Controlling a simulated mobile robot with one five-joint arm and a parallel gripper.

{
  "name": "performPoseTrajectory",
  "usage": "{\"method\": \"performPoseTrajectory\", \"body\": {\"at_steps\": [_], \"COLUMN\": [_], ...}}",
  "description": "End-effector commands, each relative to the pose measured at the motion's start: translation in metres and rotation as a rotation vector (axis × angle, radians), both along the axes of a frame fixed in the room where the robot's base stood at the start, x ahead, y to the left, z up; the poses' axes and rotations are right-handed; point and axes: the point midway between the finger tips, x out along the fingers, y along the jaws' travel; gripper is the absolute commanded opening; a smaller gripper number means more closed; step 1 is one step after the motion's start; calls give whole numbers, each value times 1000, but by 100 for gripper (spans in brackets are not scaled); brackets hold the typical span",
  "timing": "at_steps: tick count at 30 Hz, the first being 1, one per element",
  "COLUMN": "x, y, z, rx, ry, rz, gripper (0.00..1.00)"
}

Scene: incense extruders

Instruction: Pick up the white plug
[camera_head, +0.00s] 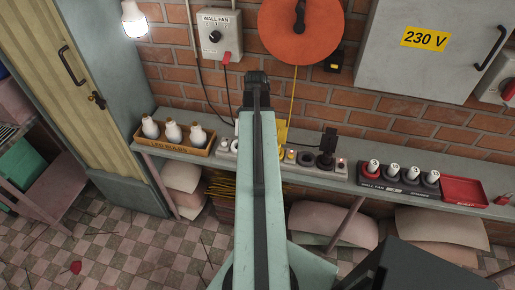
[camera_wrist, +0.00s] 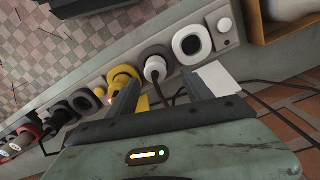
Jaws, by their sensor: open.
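The white plug (camera_wrist: 155,69) sits in a round socket of a grey power strip (camera_wrist: 98,84) in the wrist view, with a dark cord running from it. My gripper (camera_wrist: 163,88) is open and empty. Its two dark fingers reach toward the strip, with the white plug showing between and just beyond them. I cannot tell whether a finger touches it. In the head view the strip (camera_head: 343,172) lies along the bench, and my arm covers part of it; I cannot make out the white plug there.
A yellow plug (camera_wrist: 121,77) is close beside the left finger. An empty socket (camera_wrist: 192,43) and a switch (camera_wrist: 226,29) are on the other side. A box of bulbs (camera_head: 174,145) stands left on the bench (camera_head: 215,161); a red tray (camera_head: 464,190) stands right.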

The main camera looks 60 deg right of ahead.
Motion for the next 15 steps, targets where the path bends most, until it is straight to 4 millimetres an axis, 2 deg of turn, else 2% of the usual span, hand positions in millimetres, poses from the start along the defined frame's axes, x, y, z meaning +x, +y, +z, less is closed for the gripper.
{"method": "performPoseTrajectory", "body": {"at_steps": [1, 5, 15], "x": [0, 0, -6], "y": [0, 1, 3], "z": [-7, -7, -58], "rx": [0, 0, 0], "ry": [0, 0, 0], "rz": [1, 1, 3], "gripper": [59, 59, 59]}}
